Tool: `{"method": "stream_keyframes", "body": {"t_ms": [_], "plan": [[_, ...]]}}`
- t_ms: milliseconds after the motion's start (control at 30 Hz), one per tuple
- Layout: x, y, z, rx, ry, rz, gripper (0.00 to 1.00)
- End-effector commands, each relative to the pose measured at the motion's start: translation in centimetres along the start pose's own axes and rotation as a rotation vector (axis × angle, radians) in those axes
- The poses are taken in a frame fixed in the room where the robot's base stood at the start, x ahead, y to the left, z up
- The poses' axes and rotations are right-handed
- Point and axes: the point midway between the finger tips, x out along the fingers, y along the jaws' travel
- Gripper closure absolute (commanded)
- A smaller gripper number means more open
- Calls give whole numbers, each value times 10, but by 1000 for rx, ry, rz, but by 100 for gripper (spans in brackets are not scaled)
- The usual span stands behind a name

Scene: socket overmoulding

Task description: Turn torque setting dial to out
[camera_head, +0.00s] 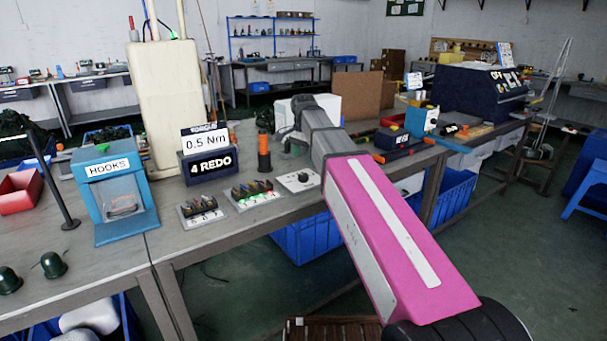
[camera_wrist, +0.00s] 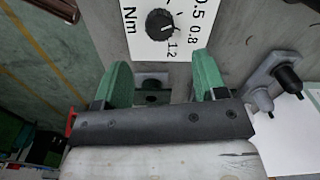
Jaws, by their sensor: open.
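The torque setting dial (camera_wrist: 160,24) is a black round knob on a white plate (camera_wrist: 150,48) marked Nm, with 0.5, 0.8 and 1.2 readable. Its pointer is too small to read, and the plate is cut off at the top of the wrist view. In the head view the dial (camera_head: 303,177) sits on its small white plate near the bench's front edge. My gripper (camera_wrist: 163,70) is open, its two green fingers spread and empty. In the wrist view the dial appears beyond the fingertips, roughly centred between them, and not touched.
A sign (camera_head: 205,142) reading 0.5 Nm stands above a dark box (camera_head: 208,167) marked 4 REDO. Two switch panels (camera_head: 201,211) (camera_head: 252,195) lie left of the dial. An orange-topped dark cylinder (camera_head: 264,152) stands behind. A blue HOOKS box (camera_head: 112,185) is further left.

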Motion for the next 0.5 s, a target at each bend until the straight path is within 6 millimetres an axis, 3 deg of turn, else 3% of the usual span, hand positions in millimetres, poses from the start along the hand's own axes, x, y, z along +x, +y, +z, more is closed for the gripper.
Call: {"method": "stream_keyframes", "body": {"t_ms": [300, 500], "plan": [[51, 1, 0, -1, -1, 1, 35], [72, 0, 0, -1, 0, 1, 35]]}}
